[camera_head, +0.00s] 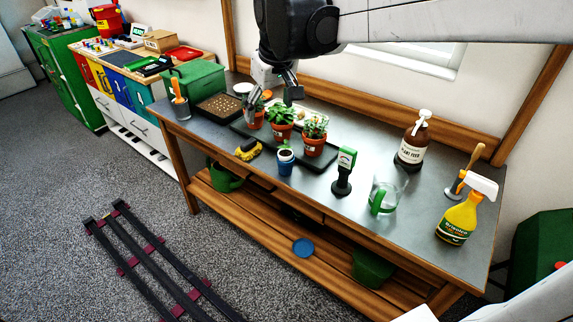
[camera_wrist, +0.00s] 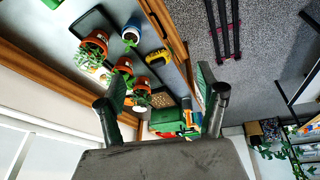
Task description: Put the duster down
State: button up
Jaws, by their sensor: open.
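A yellow item with a dark end, which looks like the duster (camera_head: 248,150), lies on the metal-topped bench (camera_head: 345,205) near its front edge, left of a small blue pot. It also shows as a yellow shape in the wrist view (camera_wrist: 157,57). My gripper (camera_head: 278,94) hangs above the back of the bench, over the potted plants, apart from the duster. In the wrist view my gripper (camera_wrist: 161,80) has its two fingers spread, with nothing between them.
Terracotta pots (camera_head: 314,146) stand on a dark tray. A green box (camera_head: 193,82) stands left.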

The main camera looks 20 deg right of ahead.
jog(key=s+f+m+t, duration=0.1)
jog(key=s+f, duration=0.2)
jog(key=s, duration=0.7)
jog(key=s+f+m+t, duration=0.1)
jog(key=s+f, duration=0.3)
jog(key=s, duration=0.7)
jog(key=shift+f+m+t, duration=0.15)
jog(key=shift+m+t, duration=0.15)
jog(key=shift+t, duration=0.3)
jog(key=shift+c, duration=0.2)
